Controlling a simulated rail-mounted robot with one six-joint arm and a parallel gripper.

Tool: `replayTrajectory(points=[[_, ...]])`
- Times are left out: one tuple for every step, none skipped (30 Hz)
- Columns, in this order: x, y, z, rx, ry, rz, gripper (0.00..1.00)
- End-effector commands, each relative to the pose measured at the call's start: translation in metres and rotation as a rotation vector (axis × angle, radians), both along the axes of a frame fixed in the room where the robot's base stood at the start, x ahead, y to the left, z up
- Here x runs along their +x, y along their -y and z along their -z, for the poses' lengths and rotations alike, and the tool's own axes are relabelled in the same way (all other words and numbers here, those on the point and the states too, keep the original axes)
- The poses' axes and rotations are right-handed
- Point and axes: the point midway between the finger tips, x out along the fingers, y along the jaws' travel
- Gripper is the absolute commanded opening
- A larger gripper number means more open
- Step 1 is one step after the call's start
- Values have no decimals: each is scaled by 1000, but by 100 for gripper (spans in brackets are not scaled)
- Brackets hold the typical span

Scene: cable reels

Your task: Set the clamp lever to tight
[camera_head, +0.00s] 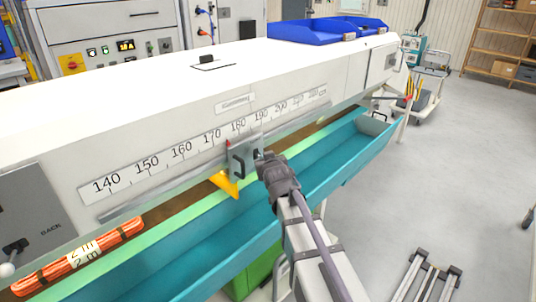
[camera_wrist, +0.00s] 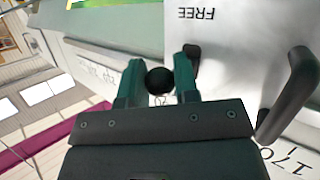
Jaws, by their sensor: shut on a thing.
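The grey stop carriage (camera_head: 240,165) sits on the rail below the number scale, with a black handle on its face. My gripper (camera_head: 264,160) is at the carriage's right side. In the wrist view, a round black knob (camera_wrist: 158,80), apparently the clamp lever's end, sits between the two fingers of my gripper (camera_wrist: 159,82), which is shut on it. The carriage plate (camera_wrist: 232,50) carries the word FREE, upside down, near a dark pivot piece (camera_wrist: 192,62). The lever's arm and any other label are mostly hidden by the fingers.
The black carriage handle (camera_wrist: 290,95) stands close to the right of my gripper. A yellow piece (camera_head: 226,183) hangs below the carriage. A teal trough (camera_head: 330,178) runs along the front. The floor at right is mostly clear.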

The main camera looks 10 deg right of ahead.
Motion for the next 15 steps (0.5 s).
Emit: replayTrajectory(points=[[1,-1,-13,-21,-32,-2,5],[1,-1,-14,-36,-55,-2,5],[2,-1,-16,-56,-85,-2,5],[2,-1,-17,-70,-107,-2,5],[2,-2,-18,-84,-128,-2,5],[2,-2,-19,-102,-157,-2,5],[2,-2,-20,-117,-177,-2,5],[3,-2,-21,-129,-196,-2,5],[3,-2,-22,-145,-221,-2,5],[3,-2,-22,-156,-240,-1,5],[3,-2,-23,-169,-256,-2,5],[4,-2,-24,-182,-277,-2,5],[4,-2,-24,-192,-293,-2,5],[4,-2,-25,-200,-307,-2,5],[4,-3,-25,-211,-323,-1,5]])
